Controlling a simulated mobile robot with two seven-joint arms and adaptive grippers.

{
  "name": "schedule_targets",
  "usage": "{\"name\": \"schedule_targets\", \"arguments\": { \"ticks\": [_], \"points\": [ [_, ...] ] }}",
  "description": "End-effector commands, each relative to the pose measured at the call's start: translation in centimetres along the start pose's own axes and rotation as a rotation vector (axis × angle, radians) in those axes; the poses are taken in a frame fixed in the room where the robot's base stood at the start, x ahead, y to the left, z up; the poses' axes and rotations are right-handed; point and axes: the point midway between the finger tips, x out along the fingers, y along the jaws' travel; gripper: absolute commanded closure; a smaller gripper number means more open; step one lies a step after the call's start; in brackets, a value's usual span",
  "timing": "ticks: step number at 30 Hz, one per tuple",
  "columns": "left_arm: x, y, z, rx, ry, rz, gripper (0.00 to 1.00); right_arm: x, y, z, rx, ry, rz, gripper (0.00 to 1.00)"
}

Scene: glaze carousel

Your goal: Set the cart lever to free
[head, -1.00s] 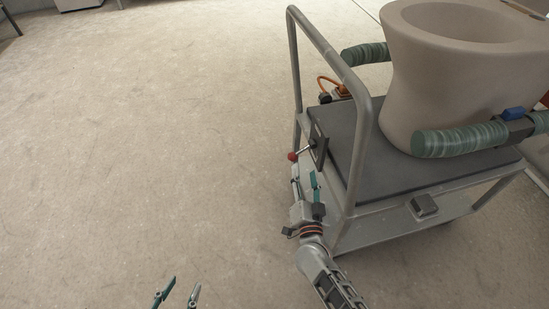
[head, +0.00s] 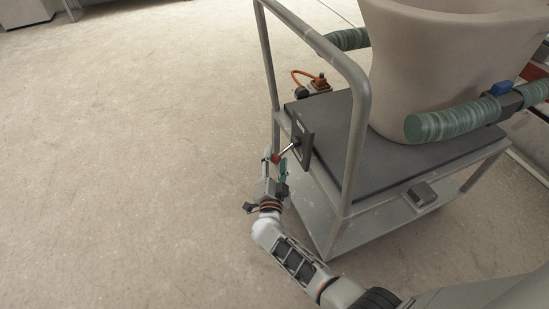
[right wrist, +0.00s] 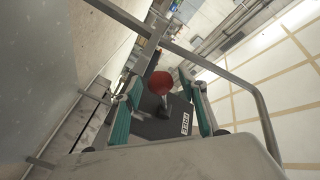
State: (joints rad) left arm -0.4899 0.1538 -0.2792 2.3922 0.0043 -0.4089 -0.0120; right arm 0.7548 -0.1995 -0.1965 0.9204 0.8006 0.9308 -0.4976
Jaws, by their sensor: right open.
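The cart lever has a red ball knob (head: 276,158) on a short metal rod, which comes out of a dark plate (head: 301,140) on the cart's handle end. My right gripper (head: 276,168) is open at the knob, with a finger on each side of it. In the right wrist view the red knob (right wrist: 161,83) sits between the two teal fingers (right wrist: 162,112), with no clear contact. A white label (right wrist: 185,124) that appears to read FREE is on the plate beside the lever. My left gripper is out of view.
The grey cart (head: 362,120) carries a large beige vessel (head: 440,60) held by green padded arms (head: 455,122). Its tubular handle (head: 357,150) rises close to my right arm. The floor to the left is clear.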

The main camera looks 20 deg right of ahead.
Motion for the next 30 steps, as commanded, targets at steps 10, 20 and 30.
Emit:
{"name": "schedule_targets", "arguments": {
  "ticks": [10, 20, 30],
  "points": [
    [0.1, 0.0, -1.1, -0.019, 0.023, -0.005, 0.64, 0.9, 0.0, -0.1, -0.001, 0.001, -0.001, 0.58],
    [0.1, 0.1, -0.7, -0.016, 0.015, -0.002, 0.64, 0.8, 0.0, 0.0, -0.001, 0.0, -0.001, 1.0],
    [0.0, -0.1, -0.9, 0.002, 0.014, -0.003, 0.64, 1.3, 0.1, -1.1, 0.026, -0.007, 0.006, 1.0]
  ]
}}
